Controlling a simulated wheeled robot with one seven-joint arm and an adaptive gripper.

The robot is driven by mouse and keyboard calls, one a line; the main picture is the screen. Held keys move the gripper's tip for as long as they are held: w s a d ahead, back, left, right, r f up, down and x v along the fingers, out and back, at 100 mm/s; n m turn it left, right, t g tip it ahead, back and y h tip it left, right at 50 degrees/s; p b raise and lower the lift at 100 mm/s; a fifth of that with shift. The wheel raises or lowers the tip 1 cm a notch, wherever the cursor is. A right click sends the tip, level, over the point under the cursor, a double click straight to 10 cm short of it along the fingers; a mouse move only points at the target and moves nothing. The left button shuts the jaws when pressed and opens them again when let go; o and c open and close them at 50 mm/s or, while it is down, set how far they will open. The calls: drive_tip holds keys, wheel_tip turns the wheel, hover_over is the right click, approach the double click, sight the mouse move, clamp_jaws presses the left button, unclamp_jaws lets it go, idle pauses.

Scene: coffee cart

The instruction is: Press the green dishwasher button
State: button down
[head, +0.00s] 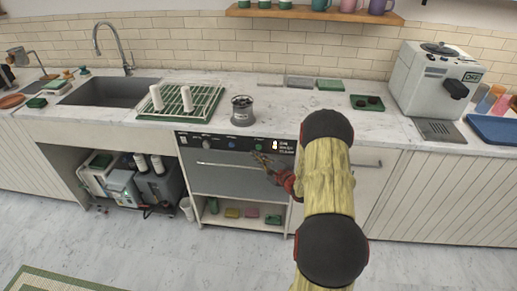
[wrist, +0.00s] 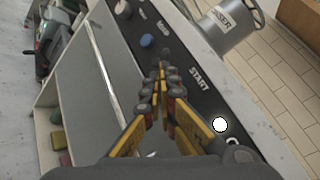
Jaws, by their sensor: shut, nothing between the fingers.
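The dishwasher (head: 225,183) is set under the counter, with a dark control panel along its top edge. The green button (head: 259,147) shows on the right part of that panel in the head view. My gripper (head: 260,158) is shut and empty, with its tips just below the green button in that view. In the wrist view my gripper (wrist: 163,72) points at the panel beside the START label (wrist: 199,79). The green button is not visible there, apparently hidden behind the fingers. I cannot tell whether the tips touch the panel.
A blue button (wrist: 147,40) and a grey knob (wrist: 122,8) are farther along the panel. A grey canister (head: 242,110) stands on the counter above. A handle bar (head: 228,164) crosses the dishwasher front.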

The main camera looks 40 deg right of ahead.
drive_tip(key=s+a, duration=0.2)
drive_tip(key=shift+s+a, duration=0.1)
drive_tip(key=shift+a, duration=0.2)
idle(0.8)
